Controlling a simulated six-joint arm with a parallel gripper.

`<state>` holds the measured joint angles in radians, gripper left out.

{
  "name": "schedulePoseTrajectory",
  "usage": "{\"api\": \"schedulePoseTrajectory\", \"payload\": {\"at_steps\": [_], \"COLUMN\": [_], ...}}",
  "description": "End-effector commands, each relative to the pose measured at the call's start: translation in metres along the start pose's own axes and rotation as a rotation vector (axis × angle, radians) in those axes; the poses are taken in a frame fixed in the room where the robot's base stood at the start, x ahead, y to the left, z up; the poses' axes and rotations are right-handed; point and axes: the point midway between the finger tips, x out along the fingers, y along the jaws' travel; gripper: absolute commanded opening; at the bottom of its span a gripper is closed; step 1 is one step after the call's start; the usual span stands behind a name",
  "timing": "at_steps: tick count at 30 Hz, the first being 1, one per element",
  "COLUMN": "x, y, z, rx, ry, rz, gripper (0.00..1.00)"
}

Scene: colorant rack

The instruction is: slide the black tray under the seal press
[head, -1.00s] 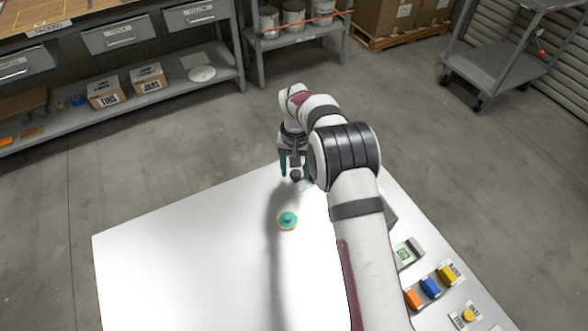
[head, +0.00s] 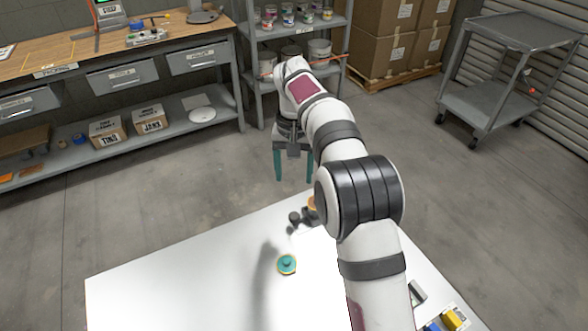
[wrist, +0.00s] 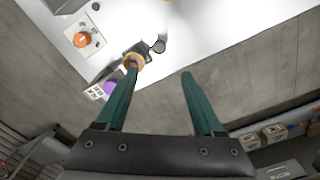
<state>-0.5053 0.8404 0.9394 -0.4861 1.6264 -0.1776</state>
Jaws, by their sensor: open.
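My gripper (head: 293,178) is open and empty, its two teal fingers pointing down. In the head view it appears at the table's far edge; in the wrist view its fingertips (wrist: 159,72) overlap the table edge. A small dark knobbed item (head: 296,218) stands near that edge beside an orange-brown piece (head: 312,203). The wrist view shows dark parts (wrist: 137,50) and an orange ring (wrist: 133,61) near the left fingertip. I cannot tell which dark part is the black tray or the seal press; my arm hides part of the table.
The white table (head: 180,285) is mostly clear. Blue (head: 432,328) and yellow (head: 452,319) blocks sit at the right edge. The wrist view shows an orange disc on a plate (wrist: 81,40) and a purple item (wrist: 111,87).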

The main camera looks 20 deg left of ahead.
Motion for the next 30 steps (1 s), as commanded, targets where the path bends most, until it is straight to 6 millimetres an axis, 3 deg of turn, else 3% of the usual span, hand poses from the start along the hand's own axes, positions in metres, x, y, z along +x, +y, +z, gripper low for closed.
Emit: {"api": "schedulePoseTrajectory", "payload": {"at_steps": [12,14,18,22,25,30], "x": [-0.007,-0.007,-0.007,-0.007,-0.007,0.013], "y": [0.0,0.001,0.002,0.003,0.003,0.004], "z": [0.0,0.0,-0.001,-0.002,-0.002,-0.002], "rx": [-0.051,-0.202,-0.811,-1.3,-1.506,-1.575], "ry": [0.0,0.0,-0.001,-0.002,-0.002,-0.005], "rz": [0.001,0.001,0.0,0.0,0.0,-0.002], "gripper": [0.69,0.69,0.69,0.69,0.69,0.69]}}
